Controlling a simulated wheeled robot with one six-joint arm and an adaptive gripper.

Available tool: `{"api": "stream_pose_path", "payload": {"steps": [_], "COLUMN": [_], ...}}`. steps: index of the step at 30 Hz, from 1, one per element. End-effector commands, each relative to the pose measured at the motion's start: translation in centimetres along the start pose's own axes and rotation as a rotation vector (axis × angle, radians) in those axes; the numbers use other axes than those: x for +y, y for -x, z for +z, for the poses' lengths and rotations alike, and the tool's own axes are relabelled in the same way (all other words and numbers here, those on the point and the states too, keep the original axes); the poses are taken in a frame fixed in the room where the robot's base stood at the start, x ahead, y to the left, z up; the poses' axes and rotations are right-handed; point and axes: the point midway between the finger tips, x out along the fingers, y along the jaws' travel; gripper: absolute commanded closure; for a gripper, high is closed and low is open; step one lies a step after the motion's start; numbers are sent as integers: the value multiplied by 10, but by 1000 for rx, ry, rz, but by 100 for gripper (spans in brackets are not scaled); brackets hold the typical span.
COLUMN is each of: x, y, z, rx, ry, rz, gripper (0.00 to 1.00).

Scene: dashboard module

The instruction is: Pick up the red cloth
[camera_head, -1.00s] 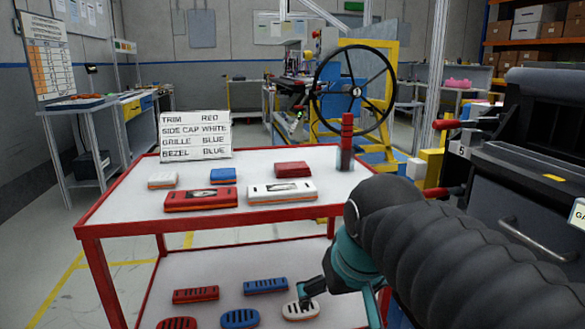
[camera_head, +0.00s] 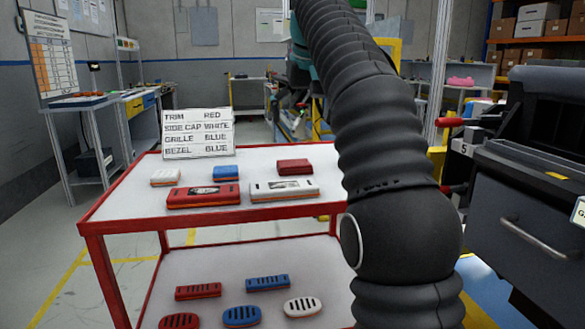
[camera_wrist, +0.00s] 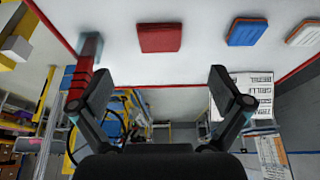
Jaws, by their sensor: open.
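A red, flat, block-like piece (camera_head: 294,166) lies at the back right of the cart's white top. It also shows in the wrist view (camera_wrist: 160,38), top centre. I cannot tell whether it is a folded cloth, and no other thing in view is clearly a cloth. My gripper (camera_wrist: 160,88) is open and empty in the wrist view, its fingers spread wide. The red piece shows beyond the fingertips, apart from them. In the head view my arm rises through the right of centre, and my gripper is not visible there.
The cart top (camera_head: 130,197) also holds a red trim (camera_head: 204,196), a white trim (camera_head: 285,190), a blue block (camera_head: 226,173), a white block (camera_head: 165,178) and a sign (camera_head: 198,134). Several vented parts lie on its lower shelf. A red upright piece (camera_wrist: 82,75) stands near one finger.

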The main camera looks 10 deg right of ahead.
Motion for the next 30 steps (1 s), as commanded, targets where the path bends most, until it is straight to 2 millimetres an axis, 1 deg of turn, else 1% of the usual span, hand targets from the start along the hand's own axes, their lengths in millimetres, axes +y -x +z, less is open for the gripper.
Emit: {"api": "stream_pose_path", "payload": {"steps": [1,5,10,14,18,24,27,30], "x": [0,0,0,0,0,0,0,0], "y": [-2,-4,-8,-18,-32,-71,-83,-89], "z": [-7,-14,-16,-16,-15,-14,-15,-15], "rx": [-1,-3,-7,-7,-7,-8,-6,-6], "ry": [0,0,0,0,0,0,0,0], "rz": [0,0,0,0,0,0,0,0], "gripper": [0,0,0,0,0,0,0,0]}}
